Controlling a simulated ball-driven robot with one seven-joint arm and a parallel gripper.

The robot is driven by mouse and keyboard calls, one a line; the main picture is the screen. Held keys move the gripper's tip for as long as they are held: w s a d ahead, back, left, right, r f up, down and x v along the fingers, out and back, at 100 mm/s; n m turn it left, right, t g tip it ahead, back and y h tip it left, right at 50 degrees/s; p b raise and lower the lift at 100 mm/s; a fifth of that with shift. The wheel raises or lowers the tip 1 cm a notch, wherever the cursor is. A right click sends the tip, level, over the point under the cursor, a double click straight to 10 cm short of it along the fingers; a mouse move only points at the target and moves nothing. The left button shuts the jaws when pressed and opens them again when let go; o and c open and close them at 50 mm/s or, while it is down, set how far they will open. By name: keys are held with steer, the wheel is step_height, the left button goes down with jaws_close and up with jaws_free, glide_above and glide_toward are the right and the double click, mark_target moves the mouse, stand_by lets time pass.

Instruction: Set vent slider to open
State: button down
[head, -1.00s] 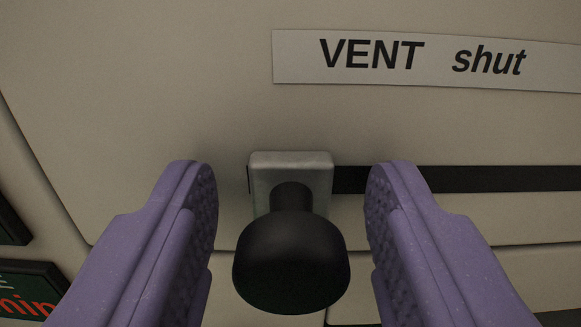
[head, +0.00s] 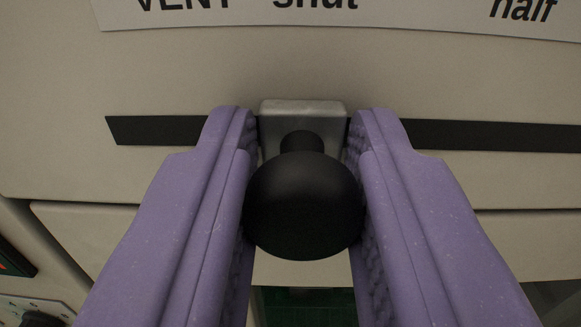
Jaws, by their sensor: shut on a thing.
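The vent slider's black round knob (head: 304,207) stands out from a grey metal block (head: 303,110) on the panel. The block sits in a dark horizontal slot (head: 480,136), and slot shows on both sides of it. My gripper (head: 304,140) has its two purple fingers shut on the knob, one on each side. A white label strip (head: 400,14) above reads "VENT", "shut" and "half", with its top cut off. The block is below the word "shut", near its right part. No "open" mark is in view.
The beige panel (head: 60,100) is flat and clear around the slot. A panel seam runs below the slot. At the lower left are part of a dark display (head: 14,258) and a dark knob (head: 40,319). A green surface (head: 305,304) shows below, between the fingers.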

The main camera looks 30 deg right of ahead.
steer(key=s+d+p, duration=0.6)
steer(key=s+d, duration=0.1)
steer(key=d, duration=0.5)
steer(key=shift+s, duration=0.15)
steer(key=c, duration=1)
jaws_free()
steer(key=shift+o, duration=0.4)
steer(key=shift+s+d, duration=0.15)
steer(key=v, duration=0.7)
steer(key=shift+s+a, duration=0.3)
